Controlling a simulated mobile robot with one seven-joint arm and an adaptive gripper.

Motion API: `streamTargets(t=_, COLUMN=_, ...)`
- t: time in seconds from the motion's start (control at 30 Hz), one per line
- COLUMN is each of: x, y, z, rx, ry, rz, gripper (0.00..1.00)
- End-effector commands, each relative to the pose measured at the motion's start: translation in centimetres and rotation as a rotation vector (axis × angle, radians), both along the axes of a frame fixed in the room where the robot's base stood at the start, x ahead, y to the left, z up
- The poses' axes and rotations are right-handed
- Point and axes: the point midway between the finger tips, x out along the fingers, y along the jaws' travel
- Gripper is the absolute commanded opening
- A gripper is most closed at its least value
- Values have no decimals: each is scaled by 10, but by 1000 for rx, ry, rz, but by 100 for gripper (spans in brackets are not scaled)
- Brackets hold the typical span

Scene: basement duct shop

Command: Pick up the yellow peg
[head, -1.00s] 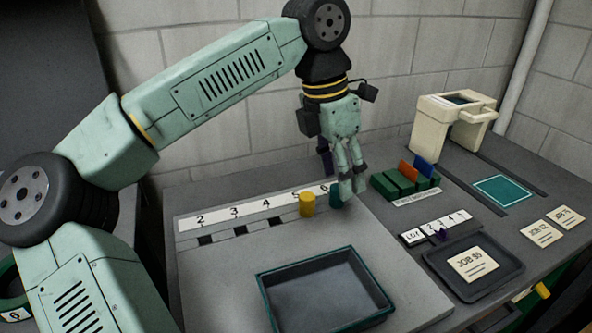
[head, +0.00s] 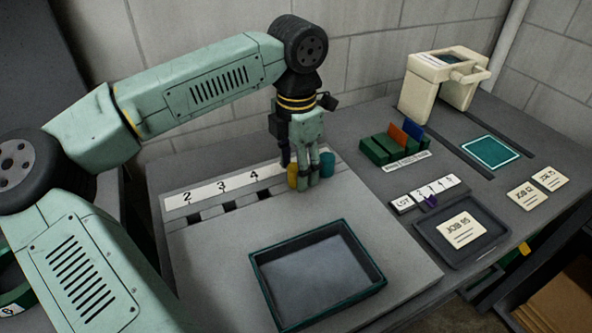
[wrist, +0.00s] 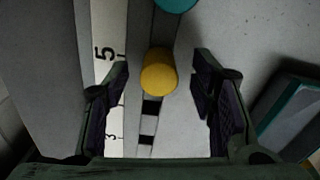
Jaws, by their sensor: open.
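The yellow peg (wrist: 158,74) is a short upright cylinder. It stands on the dark strip beside the number scale, near the 5 in the wrist view. In the head view the yellow peg (head: 293,176) is partly hidden behind my gripper's fingers. My gripper (head: 313,180) points down at the peg. In the wrist view my gripper (wrist: 160,98) is open, with one finger on each side of the yellow peg and a gap to both. I cannot tell how far the fingertips are above the board.
A teal peg (head: 327,165) stands just right of the yellow peg; it also shows in the wrist view (wrist: 176,3). A teal-rimmed tray (head: 318,304) lies in front. A green rack (head: 378,155) with upright cards stands to the right. The board left of the tray is clear.

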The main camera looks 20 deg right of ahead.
Motion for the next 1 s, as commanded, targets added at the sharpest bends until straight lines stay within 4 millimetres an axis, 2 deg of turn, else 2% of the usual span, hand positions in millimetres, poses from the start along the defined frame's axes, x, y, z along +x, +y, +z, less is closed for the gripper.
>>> streamTargets(t=0.13, x=0, y=0, z=-14, rx=0, ry=1, rz=0, gripper=51)
streamTargets(t=0.4, x=0, y=0, z=-16, rx=-1, ry=0, rz=1, gripper=50)
streamTargets(t=1.0, x=0, y=0, z=-16, rx=-1, ry=0, rz=1, gripper=10)
